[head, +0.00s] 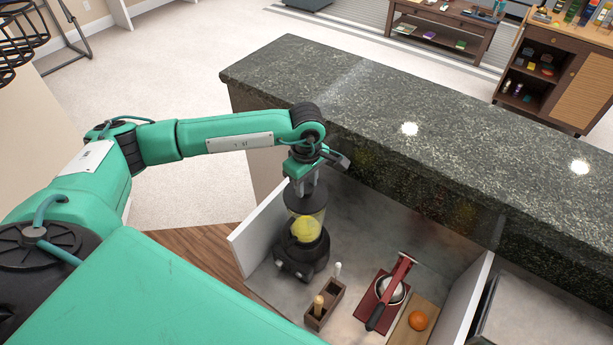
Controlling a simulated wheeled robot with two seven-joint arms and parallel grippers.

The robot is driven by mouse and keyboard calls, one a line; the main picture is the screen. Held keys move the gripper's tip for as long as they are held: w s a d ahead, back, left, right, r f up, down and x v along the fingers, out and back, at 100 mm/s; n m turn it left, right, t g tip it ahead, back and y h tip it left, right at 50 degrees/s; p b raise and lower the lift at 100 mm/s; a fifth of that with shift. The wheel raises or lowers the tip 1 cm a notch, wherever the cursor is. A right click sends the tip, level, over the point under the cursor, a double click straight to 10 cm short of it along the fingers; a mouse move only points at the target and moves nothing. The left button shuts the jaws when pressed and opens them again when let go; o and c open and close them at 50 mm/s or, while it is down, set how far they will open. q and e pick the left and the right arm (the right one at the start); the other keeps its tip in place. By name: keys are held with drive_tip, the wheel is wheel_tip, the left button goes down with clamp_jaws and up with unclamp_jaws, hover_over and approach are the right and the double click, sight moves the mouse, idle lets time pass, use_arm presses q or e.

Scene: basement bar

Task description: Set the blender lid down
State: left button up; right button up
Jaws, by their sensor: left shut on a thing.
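The blender (290,262) stands upright on the lower grey counter, with a black base and a clear jar holding something yellow. The dark blender lid (305,199) is at the top of the jar. My left gripper (303,186) points down from above and is shut on the lid. From this angle I cannot tell whether the lid rests on the jar rim or is slightly above it. The fingertips are partly hidden by the wrist. My right gripper is not in view.
Right of the blender are a small wooden caddy (324,304), a red hand juicer (383,302) and a cutting board (402,334) with an orange (418,320). A raised dark stone bar top (420,130) runs behind, mostly bare. A white side panel (252,240) stands at left.

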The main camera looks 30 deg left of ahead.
sight(306, 185)
use_arm(q)
drive_tip(key=shift+f, duration=0.75)
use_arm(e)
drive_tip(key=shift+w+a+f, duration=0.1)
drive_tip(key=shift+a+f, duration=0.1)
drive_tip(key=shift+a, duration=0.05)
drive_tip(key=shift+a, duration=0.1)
use_arm(q)
drive_tip(key=shift+f+b, duration=0.6)
drive_tip(key=shift+b, duration=0.2)
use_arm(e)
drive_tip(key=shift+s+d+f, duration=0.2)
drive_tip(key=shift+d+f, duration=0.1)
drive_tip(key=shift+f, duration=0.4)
use_arm(q)
drive_tip(key=o, duration=1.1)
drive_tip(key=shift+r, duration=0.5)
wheel_tip(306, 185, up, 13)
drive_tip(key=b, duration=0.4)
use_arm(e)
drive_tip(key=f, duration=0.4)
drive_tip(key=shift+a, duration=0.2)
use_arm(q)
drive_tip(key=shift+f, duration=0.1)
